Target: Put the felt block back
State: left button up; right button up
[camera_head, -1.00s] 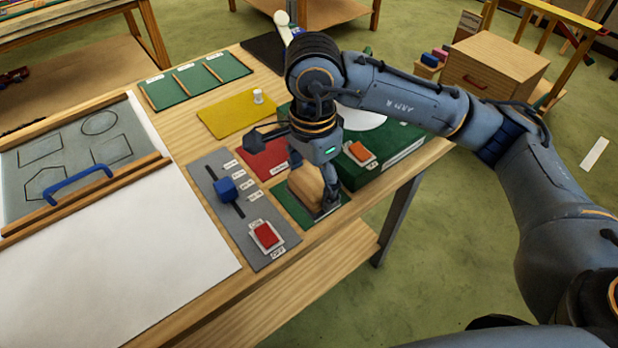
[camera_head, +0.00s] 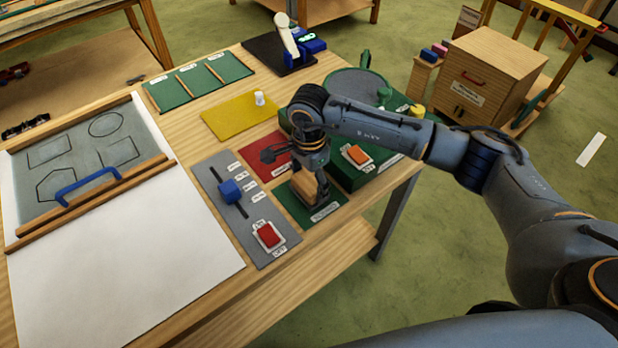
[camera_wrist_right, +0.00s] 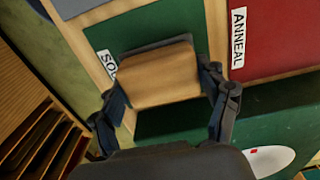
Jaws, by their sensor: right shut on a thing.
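The felt block (camera_head: 312,187) is a pale wooden block with a dark grey layer along one side, seen in the right wrist view (camera_wrist_right: 155,78). My right gripper (camera_head: 316,198) is shut on it, with one finger on each side in the wrist view (camera_wrist_right: 165,95). The block is over the small green mat (camera_head: 296,210) at the table's front right. The mat's label, partly hidden, starts with "SO" in the wrist view. I cannot tell whether the block touches the mat. My left gripper is not in view.
A grey panel (camera_head: 213,177) with a blue slider knob (camera_head: 230,191) and a red switch (camera_head: 269,235) lies left of the mat. A red mat (camera_head: 256,168) labelled ANNEAL and a green box (camera_head: 345,177) with an orange switch (camera_head: 357,155) stand close behind.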

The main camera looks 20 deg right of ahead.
aim_at(309, 180)
jog(key=shift+f, duration=0.15)
jog(key=o, duration=1.2)
jog(key=shift+r, duration=0.2)
notch_tip(309, 180, up, 12)
jog(key=b, duration=0.3)
